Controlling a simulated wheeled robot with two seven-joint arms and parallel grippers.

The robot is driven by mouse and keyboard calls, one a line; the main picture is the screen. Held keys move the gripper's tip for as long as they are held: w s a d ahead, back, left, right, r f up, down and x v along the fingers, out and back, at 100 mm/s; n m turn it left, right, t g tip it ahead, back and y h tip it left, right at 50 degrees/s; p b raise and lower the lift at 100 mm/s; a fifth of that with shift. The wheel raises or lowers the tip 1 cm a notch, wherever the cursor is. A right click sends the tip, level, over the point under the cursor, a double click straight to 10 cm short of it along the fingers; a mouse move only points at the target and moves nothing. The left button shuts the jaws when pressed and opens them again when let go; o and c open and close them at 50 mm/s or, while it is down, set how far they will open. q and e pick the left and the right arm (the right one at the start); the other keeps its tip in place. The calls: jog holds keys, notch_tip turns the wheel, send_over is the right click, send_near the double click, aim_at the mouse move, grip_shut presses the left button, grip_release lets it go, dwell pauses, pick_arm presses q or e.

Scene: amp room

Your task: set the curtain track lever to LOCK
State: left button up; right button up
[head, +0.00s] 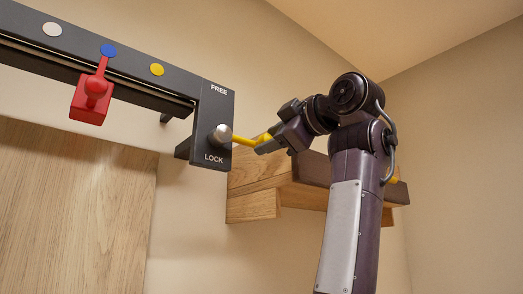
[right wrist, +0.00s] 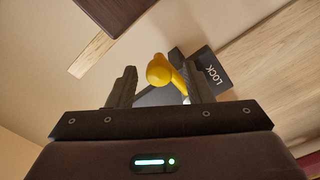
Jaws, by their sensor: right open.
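The yellow lever (head: 243,140) sticks out from a silver hub (head: 221,136) on the dark end plate (head: 212,105) of the curtain track. It points right, close to level, with FREE printed above the hub and LOCK below it. My right gripper (head: 266,144) is at the lever's outer end. In the right wrist view the lever's round yellow knob (right wrist: 159,70) sits between the two open fingers of my right gripper (right wrist: 160,82), with a gap at the left finger. Contact at the right finger is unclear. LOCK shows beyond it. My left gripper is out of view.
The dark track (head: 140,75) runs left, with a red carriage (head: 91,94) below a blue dot; white and yellow dots flank it. A wooden block shelf (head: 255,180) is on the wall behind and below my right gripper. A wooden panel (head: 70,210) stands below the track.

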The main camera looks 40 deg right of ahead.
jog(key=s, duration=0.3)
jog(key=shift+s+d+b, duration=0.1)
jog(key=shift+s+b, duration=0.2)
jog(key=shift+b, duration=0.1)
jog(key=shift+w, duration=0.1)
